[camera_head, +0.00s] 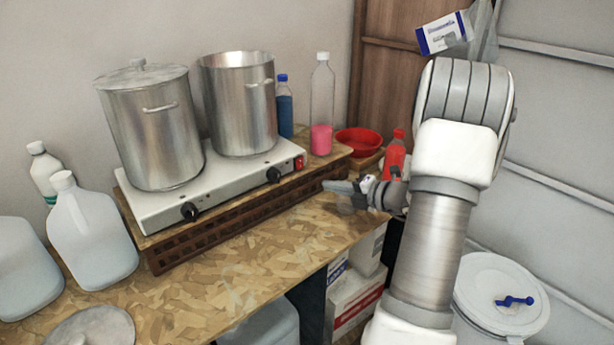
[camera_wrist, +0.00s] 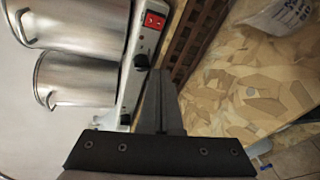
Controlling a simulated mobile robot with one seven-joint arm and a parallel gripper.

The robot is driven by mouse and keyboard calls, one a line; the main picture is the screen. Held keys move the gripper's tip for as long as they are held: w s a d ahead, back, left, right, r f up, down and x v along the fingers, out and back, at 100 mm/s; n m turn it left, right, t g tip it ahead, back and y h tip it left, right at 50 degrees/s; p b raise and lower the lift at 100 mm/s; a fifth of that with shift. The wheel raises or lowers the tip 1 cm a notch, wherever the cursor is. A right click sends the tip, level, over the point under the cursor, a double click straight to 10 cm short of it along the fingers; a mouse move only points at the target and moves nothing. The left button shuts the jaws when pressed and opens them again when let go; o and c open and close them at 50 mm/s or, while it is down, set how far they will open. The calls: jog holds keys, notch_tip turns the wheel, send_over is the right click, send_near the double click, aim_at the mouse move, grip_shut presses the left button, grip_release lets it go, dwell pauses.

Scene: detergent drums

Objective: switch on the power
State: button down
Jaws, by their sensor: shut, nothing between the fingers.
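The power switch (camera_head: 299,162) is a small red rocker at the right end of the front face of a white two-burner hot plate (camera_head: 228,180). In the wrist view the red switch (camera_wrist: 154,20) sits at the top, with a black knob (camera_wrist: 141,61) below it. My gripper (camera_head: 326,186) is shut and empty, a little right of and below the switch in the head view. In the wrist view my gripper's fingertips (camera_wrist: 160,72) point up, near the knob and short of the switch. I cannot tell how the rocker is set.
Two steel pots (camera_head: 152,128) stand on the hot plate, which rests on a brown slatted base (camera_head: 215,225). Bottles (camera_head: 322,105) and a red bowl (camera_head: 358,141) stand behind. Jugs (camera_head: 92,235) are at left. The chipboard top (camera_head: 270,255) in front is mostly clear.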

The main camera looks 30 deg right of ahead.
aim_at(301, 167)
jog(key=d+m, duration=0.1)
jog(key=s+m+t+h, duration=0.1)
jog(key=d+m+t+h, duration=0.1)
jog(key=m, duration=0.1)
jog(key=shift+s+d+f+b, duration=0.2)
jog(key=shift+d+f+b, duration=0.1)
jog(key=shift+f+b, duration=0.05)
jog(key=p+x, duration=0.1)
jog(key=x, duration=1.3)
jog(key=shift+w+r, duration=0.1)
jog(key=shift+r, duration=0.05)
jog(key=shift+w+a+t+b, duration=0.1)
jog(key=shift+w+t+b, duration=0.15)
jog(key=shift+t+b, duration=0.45)
jog(key=shift+s, duration=0.1)
